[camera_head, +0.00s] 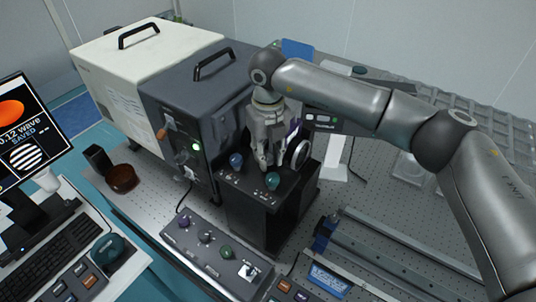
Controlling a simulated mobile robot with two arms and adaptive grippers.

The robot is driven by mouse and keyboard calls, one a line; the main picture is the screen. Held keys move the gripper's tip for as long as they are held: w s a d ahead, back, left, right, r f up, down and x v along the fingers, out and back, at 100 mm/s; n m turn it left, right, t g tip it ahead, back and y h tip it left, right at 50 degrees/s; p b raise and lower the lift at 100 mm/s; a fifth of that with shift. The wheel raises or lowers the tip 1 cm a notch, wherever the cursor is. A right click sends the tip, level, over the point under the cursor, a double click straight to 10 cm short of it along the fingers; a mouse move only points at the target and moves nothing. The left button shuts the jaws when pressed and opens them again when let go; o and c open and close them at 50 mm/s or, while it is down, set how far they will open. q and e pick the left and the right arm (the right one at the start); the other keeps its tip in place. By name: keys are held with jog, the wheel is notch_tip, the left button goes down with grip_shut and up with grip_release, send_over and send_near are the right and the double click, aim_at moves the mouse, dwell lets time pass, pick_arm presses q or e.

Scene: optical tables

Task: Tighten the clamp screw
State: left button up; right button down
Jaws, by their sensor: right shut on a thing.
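A black block-shaped stand (245,205) stands on the perforated optical table, with a blue knob (236,160) and a teal knob (272,181) on its top. A round optic in a dark ring (301,154) stands upright at its right side. My right gripper (265,164) points down over the top of the stand, between the blue knob and the optic. Its fingers are shut on a small part there, apparently the clamp screw, which the fingers mostly hide. My left gripper is not in view.
A dark grey instrument box (190,85) with a green light stands close left of the stand, beside a white box (120,70). A knob panel (215,250) lies in front. A rail (400,258) runs at the right. A monitor (30,130) is at far left.

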jog(key=n+b, duration=0.1)
jog(key=b, duration=0.1)
jog(key=n+b, duration=0.4)
jog(key=shift+f+b, duration=0.25)
jog(key=shift+b, duration=0.15)
jog(key=n+b, duration=0.2)
jog(key=n, duration=0.1)
jog(key=shift+r, duration=0.1)
jog(key=n+b, duration=0.1)
jog(key=n, duration=0.2)
jog(key=shift+r+n, duration=0.1)
jog(key=shift+n, duration=0.3)
jog(key=n+b, duration=0.1)
jog(key=n, duration=0.2)
jog(key=shift+n, duration=0.3)
jog(key=n, duration=0.4)
jog(key=shift+w+r+n, duration=0.1)
jog(key=shift+n, duration=0.2)
jog(key=n, duration=0.4)
jog(key=shift+r+n, duration=0.1)
jog(key=shift+n, duration=2)
jog(key=c, duration=1.2)
grip_release()
